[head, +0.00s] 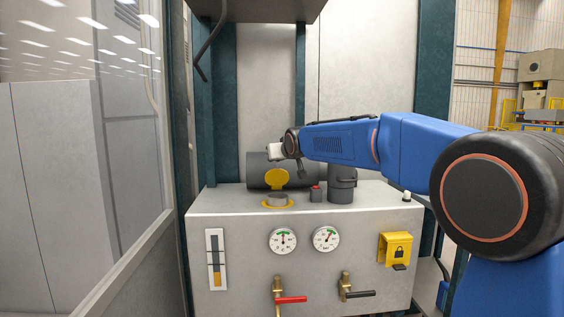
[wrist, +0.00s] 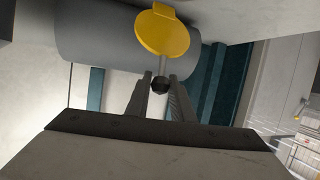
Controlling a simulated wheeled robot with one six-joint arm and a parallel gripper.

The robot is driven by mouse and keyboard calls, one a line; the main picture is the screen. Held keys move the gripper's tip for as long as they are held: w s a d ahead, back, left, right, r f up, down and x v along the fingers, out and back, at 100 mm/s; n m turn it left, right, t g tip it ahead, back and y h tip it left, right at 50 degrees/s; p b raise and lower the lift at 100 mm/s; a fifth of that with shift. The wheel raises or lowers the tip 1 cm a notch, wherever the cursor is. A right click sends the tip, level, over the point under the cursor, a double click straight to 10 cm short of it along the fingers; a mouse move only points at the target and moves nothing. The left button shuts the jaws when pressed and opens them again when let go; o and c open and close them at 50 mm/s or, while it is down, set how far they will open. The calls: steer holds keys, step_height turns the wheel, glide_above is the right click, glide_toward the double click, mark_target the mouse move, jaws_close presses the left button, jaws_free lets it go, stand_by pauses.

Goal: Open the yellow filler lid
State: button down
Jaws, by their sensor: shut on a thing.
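The yellow filler lid (head: 278,180) stands tilted up, its round face toward me, above the grey filler neck (head: 277,199) with its yellow ring on top of the tank. In the head view the fingers are small and partly hidden behind the lid.
A grey cylinder (head: 256,172) lies behind the lid, and a dark upright cylinder (head: 341,187) stands to its right. The tank front (head: 240,225) carries two gauges, red-handled and black-handled valves and a yellow lock box (head: 396,247). A glass panel (head: 130,130) stands at left.

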steer(key=w+r+g, duration=0.1)
steer(key=w+g, duration=0.2)
steer(key=w, duration=0.3)
steer(key=shift+w+d+m+g, duration=0.2)
steer(key=shift+w+m+g, duration=0.1)
steer(key=shift+w, duration=0.05)
stand_by(0.5)
steer(key=c, duration=1.5)
jaws_free()
steer(key=shift+w+f, duration=0.1)
steer(key=shift+c, duration=0.2)
steer(key=shift+r, duration=0.2)
